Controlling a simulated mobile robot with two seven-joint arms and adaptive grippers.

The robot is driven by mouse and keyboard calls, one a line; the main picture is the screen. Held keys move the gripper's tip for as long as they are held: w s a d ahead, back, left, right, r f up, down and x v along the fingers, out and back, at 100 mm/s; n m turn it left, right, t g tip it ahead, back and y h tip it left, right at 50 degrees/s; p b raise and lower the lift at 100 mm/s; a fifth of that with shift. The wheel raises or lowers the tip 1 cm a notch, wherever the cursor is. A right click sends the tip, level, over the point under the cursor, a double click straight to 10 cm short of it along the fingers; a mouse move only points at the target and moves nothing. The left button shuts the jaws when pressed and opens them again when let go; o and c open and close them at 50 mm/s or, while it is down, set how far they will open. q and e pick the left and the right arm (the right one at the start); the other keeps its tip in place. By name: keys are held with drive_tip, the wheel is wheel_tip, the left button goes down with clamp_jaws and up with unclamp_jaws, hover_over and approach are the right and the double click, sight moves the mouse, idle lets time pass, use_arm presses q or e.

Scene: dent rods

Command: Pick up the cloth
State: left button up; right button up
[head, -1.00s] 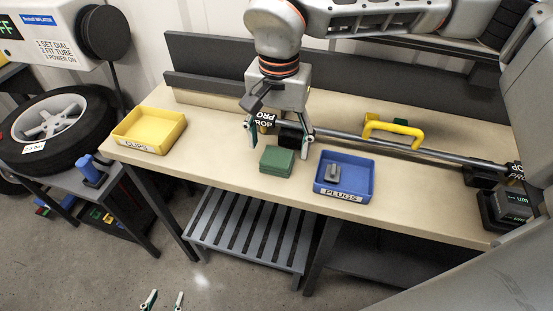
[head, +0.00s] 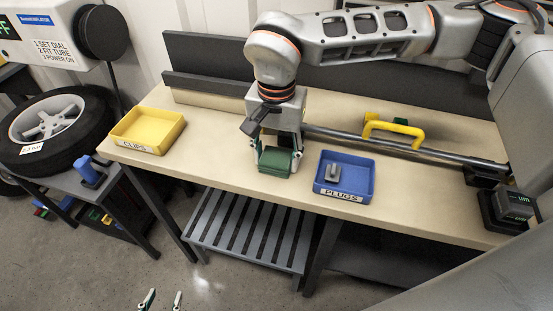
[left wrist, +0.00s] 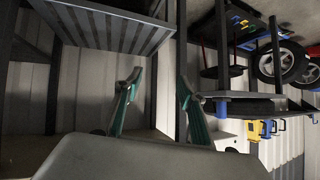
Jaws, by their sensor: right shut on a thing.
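The cloth (head: 277,161) is a small, dark green folded stack on the light workbench, between the yellow and blue trays. My right gripper (head: 277,168) comes down over it from behind, with one finger at its left side and one at its right side, shut on it. The cloth seems to be still at bench height; I cannot tell whether it is clear of the top. My left gripper (head: 162,299) is low at the bottom edge of the head view, far from the cloth. Its two green fingers stand apart and empty in the left wrist view (left wrist: 159,82).
The bench (head: 225,167) also holds a yellow CLIPS tray (head: 170,145), a blue PLUGS tray (head: 343,196) with a grey piece inside, a long metal rod (head: 440,155), and a yellow handle (head: 393,127). A slatted shelf (head: 245,235) is below. A wheel (head: 50,125) lies at left.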

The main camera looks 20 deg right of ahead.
sight(277, 156)
wheel_tip(277, 156, up, 20)
drive_tip(key=p, duration=0.2)
idle(0.4)
